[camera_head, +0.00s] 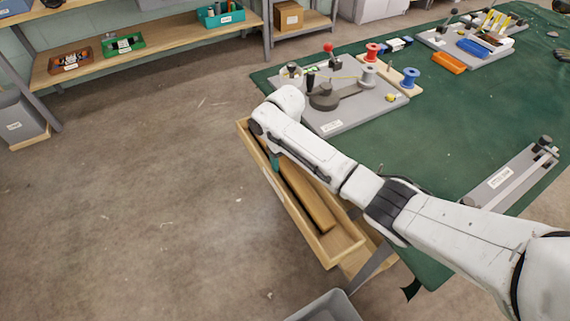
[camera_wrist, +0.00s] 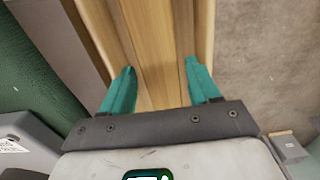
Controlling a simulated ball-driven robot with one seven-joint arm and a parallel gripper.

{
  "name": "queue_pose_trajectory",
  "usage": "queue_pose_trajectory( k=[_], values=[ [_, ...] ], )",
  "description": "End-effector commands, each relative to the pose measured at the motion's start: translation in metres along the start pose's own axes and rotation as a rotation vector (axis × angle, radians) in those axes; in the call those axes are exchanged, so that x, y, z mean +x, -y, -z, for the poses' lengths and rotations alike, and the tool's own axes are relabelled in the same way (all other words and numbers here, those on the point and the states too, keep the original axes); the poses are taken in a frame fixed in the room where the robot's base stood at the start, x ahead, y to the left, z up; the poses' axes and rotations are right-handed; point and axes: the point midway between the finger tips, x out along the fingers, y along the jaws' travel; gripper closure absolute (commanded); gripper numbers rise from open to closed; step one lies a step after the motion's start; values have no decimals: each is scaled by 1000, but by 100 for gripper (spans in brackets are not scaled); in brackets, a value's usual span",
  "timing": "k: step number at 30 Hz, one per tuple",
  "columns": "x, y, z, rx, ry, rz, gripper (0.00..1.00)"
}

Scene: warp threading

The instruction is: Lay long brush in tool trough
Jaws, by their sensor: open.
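The tool trough (camera_head: 331,257) is a long, shallow pale-wood tray along the left edge of the green table. The long brush (camera_head: 305,195), a long brown wooden bar, lies lengthwise inside it; its bristles are not visible. My gripper (camera_head: 275,162) is at the far end of the trough, mostly hidden by my arm, with a teal finger showing low inside the walls. In the wrist view, my gripper (camera_wrist: 160,66) has its teal fingers spread apart over the brush (camera_wrist: 168,85), one on each side, between the trough walls (camera_wrist: 207,28). I cannot tell whether they touch it.
A grey board (camera_head: 345,121) with a lever and spools stands on the green table (camera_head: 440,145). A grey fixture (camera_head: 500,180) is at the table's right. A grey bin (camera_head: 325,308) stands below the trough's near end.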

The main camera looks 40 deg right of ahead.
Motion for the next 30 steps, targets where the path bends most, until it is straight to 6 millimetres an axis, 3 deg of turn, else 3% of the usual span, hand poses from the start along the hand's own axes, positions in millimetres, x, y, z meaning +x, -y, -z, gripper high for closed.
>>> queue_pose_trajectory(
  k=[6,12,18,30],
  values=[
    [-48,1,1,-1,-3,1,39],
    [-78,1,1,-2,-2,0,39],
    [-90,0,0,0,0,0,39],
    [-90,0,0,0,0,0,39]
  ],
)
